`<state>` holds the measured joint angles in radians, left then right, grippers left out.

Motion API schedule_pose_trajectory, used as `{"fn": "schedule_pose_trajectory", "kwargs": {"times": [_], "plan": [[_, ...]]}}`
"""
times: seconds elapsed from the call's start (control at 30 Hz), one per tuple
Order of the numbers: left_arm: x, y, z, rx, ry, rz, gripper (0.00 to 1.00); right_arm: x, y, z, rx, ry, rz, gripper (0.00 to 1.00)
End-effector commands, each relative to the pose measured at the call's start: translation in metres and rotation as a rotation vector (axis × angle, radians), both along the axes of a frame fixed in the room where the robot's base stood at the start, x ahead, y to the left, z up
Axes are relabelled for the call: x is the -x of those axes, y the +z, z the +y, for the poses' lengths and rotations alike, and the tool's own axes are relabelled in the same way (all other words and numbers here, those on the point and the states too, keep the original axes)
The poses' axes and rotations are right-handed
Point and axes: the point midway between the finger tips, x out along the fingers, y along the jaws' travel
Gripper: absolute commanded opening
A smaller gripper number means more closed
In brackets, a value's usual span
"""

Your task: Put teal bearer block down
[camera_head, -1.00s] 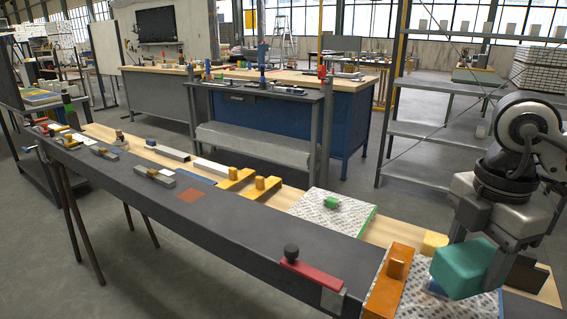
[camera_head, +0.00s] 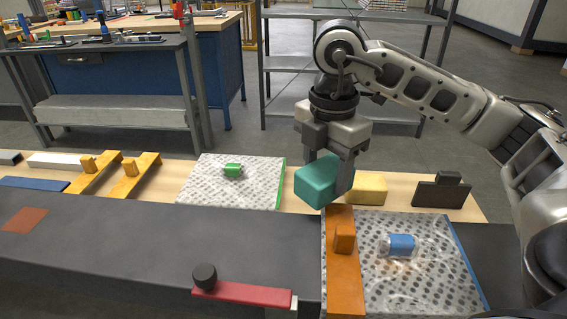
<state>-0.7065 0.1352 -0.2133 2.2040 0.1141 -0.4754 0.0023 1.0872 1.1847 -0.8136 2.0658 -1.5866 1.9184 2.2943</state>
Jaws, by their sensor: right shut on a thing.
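The teal bearer block (camera_head: 316,181) is held in my right gripper (camera_head: 331,180), whose fingers come down around it from above. The block hangs near the inner edge of the wooden bench, just behind the orange bar (camera_head: 342,255). Whether its underside touches anything cannot be told from this view. My left gripper is not in view.
A patterned sheet with a blue roll (camera_head: 400,246) lies right of the orange bar. Another patterned sheet (camera_head: 263,196) bears a green block (camera_head: 233,170). A yellow block (camera_head: 367,188) and a dark bracket (camera_head: 441,191) stand behind. A red bar with a black knob (camera_head: 241,293) lies in front.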

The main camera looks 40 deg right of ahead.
Motion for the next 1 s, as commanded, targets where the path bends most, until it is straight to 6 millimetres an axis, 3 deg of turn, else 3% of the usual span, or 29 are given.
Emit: {"fn": "schedule_pose_trajectory", "kwargs": {"times": [0.37,0.53,1.0], "plan": [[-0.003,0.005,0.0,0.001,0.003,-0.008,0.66,-0.059,-0.036,-0.057,-0.001,-0.007,0.003,0.32],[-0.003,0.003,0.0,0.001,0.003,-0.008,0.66,-0.08,-0.069,-0.078,-0.001,-0.004,0.005,0.32],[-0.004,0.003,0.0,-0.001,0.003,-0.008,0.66,-0.098,-0.113,-0.095,0.001,0.0,0.004,0.32]]}}
